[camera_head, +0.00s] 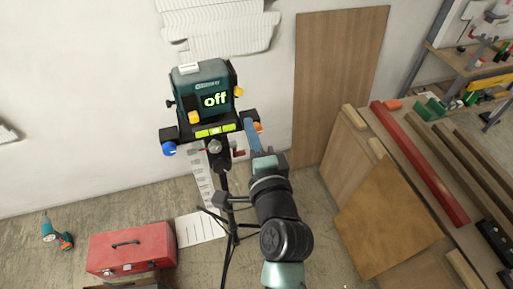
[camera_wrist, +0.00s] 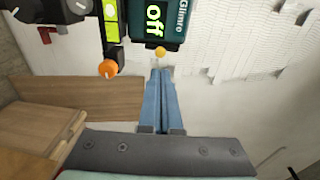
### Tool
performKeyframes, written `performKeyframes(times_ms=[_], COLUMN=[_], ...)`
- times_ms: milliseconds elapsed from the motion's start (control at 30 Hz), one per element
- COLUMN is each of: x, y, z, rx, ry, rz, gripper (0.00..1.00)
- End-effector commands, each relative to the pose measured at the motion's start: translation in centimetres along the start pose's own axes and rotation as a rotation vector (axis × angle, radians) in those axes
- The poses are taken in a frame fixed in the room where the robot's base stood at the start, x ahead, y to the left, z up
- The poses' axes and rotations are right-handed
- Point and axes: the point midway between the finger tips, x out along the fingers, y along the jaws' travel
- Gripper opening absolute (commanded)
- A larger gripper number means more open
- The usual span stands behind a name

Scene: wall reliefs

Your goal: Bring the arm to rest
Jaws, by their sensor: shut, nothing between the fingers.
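My gripper (camera_head: 248,124) is shut and empty, its two blue fingers lying side by side. In the wrist view the fingertips (camera_wrist: 160,72) point at the device, just below a small yellow knob; I cannot tell whether they touch it. My arm reaches up from the bottom of the head view. The dark green device (camera_head: 200,82) stands on a black tripod (camera_head: 232,215) and shows "off" in bright letters. It has a yellow-green bubble level (camera_head: 215,131), a blue knob (camera_head: 169,149) at left and yellow knobs. An orange knob (camera_wrist: 108,69) shows in the wrist view.
A red toolbox (camera_head: 130,248) and a teal drill (camera_head: 57,232) are on the floor at left. A wooden panel (camera_head: 335,85) leans on the wall behind. A bench with boards and a red beam (camera_head: 420,165) stands at right. White reliefs (camera_head: 220,25) are on the wall.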

Motion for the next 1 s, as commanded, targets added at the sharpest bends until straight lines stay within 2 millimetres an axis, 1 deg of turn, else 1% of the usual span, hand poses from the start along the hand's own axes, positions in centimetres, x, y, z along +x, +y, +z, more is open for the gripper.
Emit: performKeyframes(times_ms=[33, 100, 200, 300, 567, 633, 667, 767, 800, 867, 900, 967, 1000], x=[-0.9, -1.9, -3.0, -3.6, -3.9, -3.7, -3.6, -3.0, -2.8, -2.8, -3.0, -3.8, -4.6], y=[0.3, 0.3, 0.2, 0.1, 0.0, -0.8, -1.6, -5.9, -8.4, -12.8, -15.8, -20.5, -23.5], z=[-0.1, -0.1, -0.1, -0.1, -0.1, -0.1, -0.1, 0.0, 0.1, 0.3, 0.6, 0.9, 1.2], rx=[0.0, 0.0, 0.0, 0.0, 0.0, -0.029, -0.055, -0.22, -0.316, -0.481, -0.598, -0.768, -0.877], ry=[0.003, 0.003, 0.003, 0.002, 0.002, 0.004, 0.005, 0.023, 0.039, 0.079, 0.115, 0.183, 0.236], rz=[0.001, 0.001, 0.001, 0.001, 0.001, -0.012, -0.024, -0.09, -0.127, -0.192, -0.238, -0.304, -0.346], gripper=[0.0, 0.0, 0.0, 0.0, 0.0, 0.0, 0.0, 0.0, 0.0, 0.0, 0.0, 0.0, 0.0])
